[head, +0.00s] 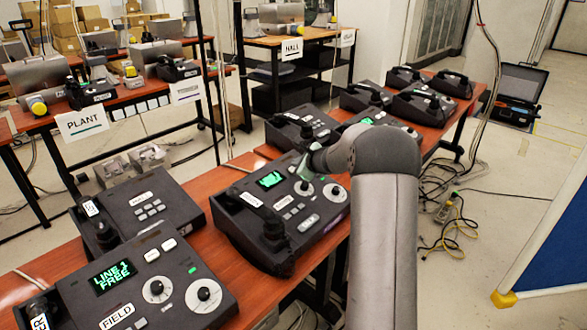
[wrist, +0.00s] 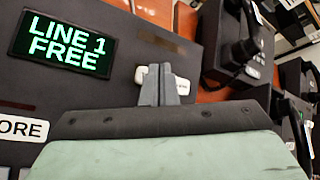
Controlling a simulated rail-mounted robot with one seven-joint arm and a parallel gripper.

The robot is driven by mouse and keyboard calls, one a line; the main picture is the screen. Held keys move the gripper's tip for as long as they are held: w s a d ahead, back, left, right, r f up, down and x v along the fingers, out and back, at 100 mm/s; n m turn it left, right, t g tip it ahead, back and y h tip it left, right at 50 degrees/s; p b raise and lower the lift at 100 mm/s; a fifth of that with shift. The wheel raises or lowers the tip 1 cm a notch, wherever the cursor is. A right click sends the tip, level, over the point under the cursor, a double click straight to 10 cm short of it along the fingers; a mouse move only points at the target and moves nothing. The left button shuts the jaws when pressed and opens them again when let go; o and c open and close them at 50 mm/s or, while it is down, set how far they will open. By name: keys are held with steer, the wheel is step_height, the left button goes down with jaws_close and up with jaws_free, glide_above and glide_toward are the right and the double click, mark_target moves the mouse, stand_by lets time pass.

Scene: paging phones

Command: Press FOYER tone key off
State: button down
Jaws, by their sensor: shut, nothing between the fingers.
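My gripper (head: 303,172) is over the middle dark desk phone (head: 262,228) in the head view. In the wrist view my gripper (wrist: 160,70) is shut and empty. Its fingertips overlap a white key (wrist: 182,87) on a dark panel and hide its middle; I cannot tell whether they touch it. The key's lettering is mostly covered. Left of it a display (wrist: 63,45) reads LINE 1 FREE in green. A partly cut-off white label (wrist: 22,128) ends in "ORE". I can read no FOYER label.
A phone labelled FIELD (head: 117,316) stands at the near left, beside another phone (head: 146,205) with a handset. More phones (head: 412,104) stand farther along the red-brown table. A side table at left has a PLANT sign (head: 82,122). A blue panel (head: 550,250) stands at right.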

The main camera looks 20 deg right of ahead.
step_height(320, 180, up, 6)
steer(key=s+p, duration=0.1)
steer(key=p, duration=0.2)
steer(key=shift+s+d, duration=0.2)
steer(key=shift+d, duration=0.15)
steer(key=shift+f, duration=0.1)
stand_by(0.9)
steer(key=s+a+r+n+g+y, duration=0.3)
steer(key=s+a+n+g, duration=0.3)
steer(key=s+a+n, duration=1.1)
steer(key=s+a+f+n+g+h, duration=0.1)
steer(key=s+a+n+g, duration=0.1)
steer(key=s, duration=0.7)
steer(key=s+a+f+n+g+h+p, duration=0.1)
steer(key=s+n, duration=0.3)
steer(key=s, duration=0.6)
steer(key=s+a+f+n+g+h, duration=0.2)
steer(key=s+a+n, duration=0.1)
steer(key=s, duration=0.7)
steer(key=shift+s+n+g+h, duration=0.25)
steer(key=shift+n+g+h, duration=0.05)
steer(key=shift+h, duration=0.1)
